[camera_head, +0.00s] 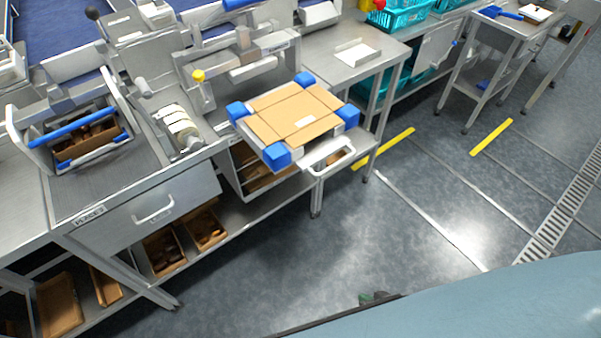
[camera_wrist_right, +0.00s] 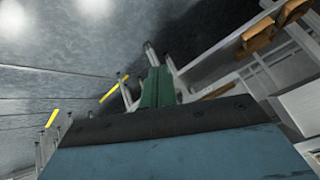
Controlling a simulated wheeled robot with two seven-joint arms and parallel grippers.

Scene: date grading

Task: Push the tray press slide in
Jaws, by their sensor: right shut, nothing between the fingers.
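The tray press slide (camera_head: 335,147) sticks out from the front of the steel bench, with a loop handle (camera_head: 327,153) on its front edge. A flat brown cardboard tray (camera_head: 296,110) lies on it between blue corner blocks (camera_head: 277,155). My right gripper (camera_head: 374,298) shows only as a small dark green tip past my light blue arm, low in the head view. It is well apart from the slide, over the floor. In the right wrist view its green fingers (camera_wrist_right: 155,86) are together and empty. My left gripper is not in view.
A closed drawer (camera_head: 150,208) with its own handle is left of the slide. Brown boxes (camera_head: 165,250) stand on the shelf below. A white paper tray (camera_head: 357,53) lies on the bench right of the press. The grey floor (camera_head: 400,230) in front is clear.

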